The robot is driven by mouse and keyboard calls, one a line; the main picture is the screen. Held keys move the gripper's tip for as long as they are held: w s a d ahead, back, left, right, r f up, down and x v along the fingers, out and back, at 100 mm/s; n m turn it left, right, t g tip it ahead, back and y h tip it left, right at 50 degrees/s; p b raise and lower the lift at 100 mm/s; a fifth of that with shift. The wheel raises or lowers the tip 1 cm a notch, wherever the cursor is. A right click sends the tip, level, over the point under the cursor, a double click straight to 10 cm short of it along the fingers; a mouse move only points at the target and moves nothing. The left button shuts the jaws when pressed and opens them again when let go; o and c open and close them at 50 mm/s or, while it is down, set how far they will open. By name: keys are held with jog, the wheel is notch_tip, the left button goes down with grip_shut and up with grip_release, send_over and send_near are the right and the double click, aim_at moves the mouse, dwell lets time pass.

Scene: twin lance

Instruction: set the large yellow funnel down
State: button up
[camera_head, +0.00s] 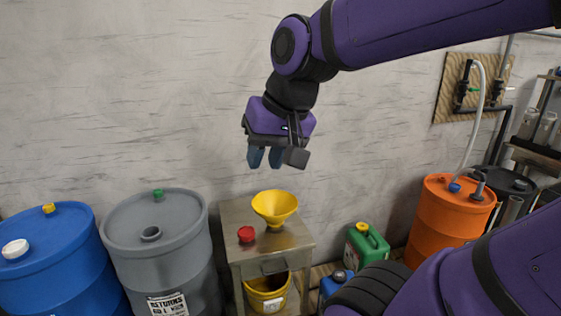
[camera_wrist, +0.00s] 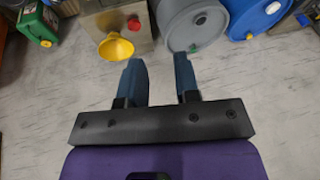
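The large yellow funnel (camera_head: 275,205) stands upright, wide mouth up, on a small metal table (camera_head: 238,216) against the wall. It also shows in the wrist view (camera_wrist: 116,48), left of the fingers and apart from them. My gripper (camera_head: 265,158) is above the funnel with clear air between them. Its two blue fingers are spread apart in the wrist view (camera_wrist: 159,62), with nothing between them.
A red cap (camera_head: 246,234) lies on the table left of the funnel. A grey drum (camera_head: 185,225) and a blue drum (camera_head: 60,270) stand to the left. A green can (camera_head: 365,245) and an orange drum (camera_head: 440,225) stand to the right. A yellow bucket (camera_head: 268,296) is under the table.

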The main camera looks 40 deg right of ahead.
jog(key=s+n+h, duration=0.1)
jog(key=s+n, duration=0.2)
jog(key=n, duration=0.1)
jog(key=shift+s+a+t, duration=0.1)
jog(key=shift+s+t, duration=0.2)
jog(key=shift+s, duration=0.1)
dwell(0.9)
